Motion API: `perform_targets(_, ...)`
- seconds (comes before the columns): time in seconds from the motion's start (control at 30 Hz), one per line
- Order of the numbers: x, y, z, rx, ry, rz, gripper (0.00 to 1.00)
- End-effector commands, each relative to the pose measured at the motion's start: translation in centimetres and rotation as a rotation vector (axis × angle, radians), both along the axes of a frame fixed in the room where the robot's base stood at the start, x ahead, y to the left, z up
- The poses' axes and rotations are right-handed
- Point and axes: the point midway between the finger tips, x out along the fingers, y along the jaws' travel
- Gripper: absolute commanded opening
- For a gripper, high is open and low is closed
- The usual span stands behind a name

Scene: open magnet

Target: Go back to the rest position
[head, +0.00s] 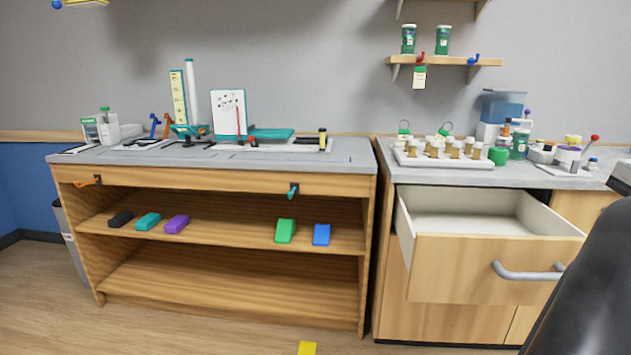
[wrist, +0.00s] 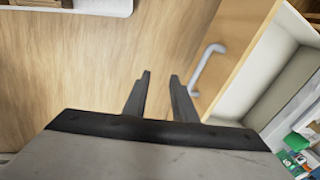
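My gripper (wrist: 160,75) shows in the wrist view with its two dark fingers apart and nothing between them. It is over the wooden floor, left of the drawer handle (wrist: 207,66), and does not appear to touch it. In the head view the fingers are not visible; only a dark part of my arm shows at the lower right. The wooden drawer (head: 490,270) stands pulled out under the right counter, with its grey bar handle (head: 528,272) on the front. The part of its pale inside that shows in the head view is empty.
A wooden shelf unit (head: 225,278) stands left of the drawer, holding several coloured blocks. A white tray of vials (head: 437,158) sits on the right counter. A yellow piece (head: 307,348) lies on the floor. Floor in front of the shelf unit is otherwise largely clear.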

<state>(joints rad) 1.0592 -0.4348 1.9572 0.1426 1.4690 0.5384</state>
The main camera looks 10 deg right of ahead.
Motion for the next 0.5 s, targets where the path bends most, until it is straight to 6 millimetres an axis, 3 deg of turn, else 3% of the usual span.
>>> perform_targets(0.5,4.4,9.1,-5.9,-0.128,-0.003,0.485,0.25)
